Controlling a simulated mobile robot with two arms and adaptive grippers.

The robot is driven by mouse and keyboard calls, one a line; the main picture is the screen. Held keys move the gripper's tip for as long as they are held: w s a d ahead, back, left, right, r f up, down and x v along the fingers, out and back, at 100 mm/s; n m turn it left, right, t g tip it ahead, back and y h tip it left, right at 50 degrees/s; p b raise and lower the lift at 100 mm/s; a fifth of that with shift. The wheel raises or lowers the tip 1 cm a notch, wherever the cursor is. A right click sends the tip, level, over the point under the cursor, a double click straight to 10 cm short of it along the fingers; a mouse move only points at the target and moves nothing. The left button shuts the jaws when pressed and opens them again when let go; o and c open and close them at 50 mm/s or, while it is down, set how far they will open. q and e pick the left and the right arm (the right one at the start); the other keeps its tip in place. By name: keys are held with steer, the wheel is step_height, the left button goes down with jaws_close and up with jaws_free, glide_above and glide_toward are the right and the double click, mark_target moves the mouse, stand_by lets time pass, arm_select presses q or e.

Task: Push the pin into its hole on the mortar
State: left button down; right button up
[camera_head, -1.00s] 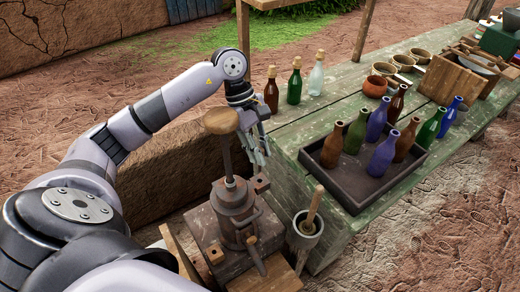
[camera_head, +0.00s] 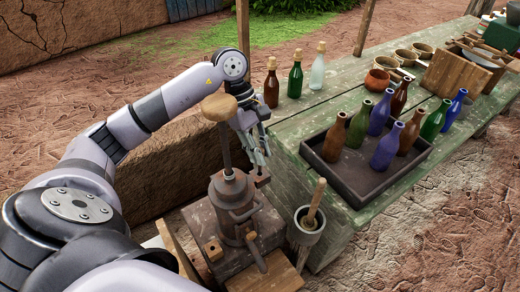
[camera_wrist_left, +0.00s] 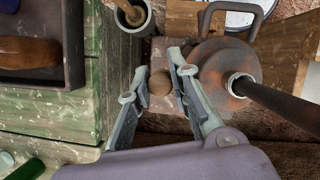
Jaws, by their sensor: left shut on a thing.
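The dark metal mortar (camera_head: 231,200) stands on a wooden base below my left arm, with a plunger rod and wooden knob (camera_head: 219,107) rising from it. My left gripper (camera_head: 262,160) points down just right of the mortar's top, its fingertips close to a small brown block (camera_head: 262,177) at the mortar's side. In the left wrist view a brown rounded piece, seemingly the pin head (camera_wrist_left: 160,83), lies between the two fingers, beside the mortar body (camera_wrist_left: 214,62). The gripper is shut on it. The pin's shaft and the hole are hidden. My right gripper is out of view.
A small pot with a pestle (camera_head: 306,225) stands right of the mortar. The green table (camera_head: 290,140) beyond carries a dark tray (camera_head: 345,180) of several bottles, loose bottles, bowls (camera_head: 403,57) and a wooden box. The plunger rod rises close to my left gripper.

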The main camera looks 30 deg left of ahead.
mark_target(260, 171)
arm_select(q)
steer(key=shift+b, duration=0.85)
stand_by(1.1)
steer(key=shift+f+b, duration=2.65)
steer(key=shift+f, duration=0.25)
steer(key=c, duration=1.4)
jaws_free()
steer(key=v, duration=1.2)
steer(key=shift+r, duration=0.15)
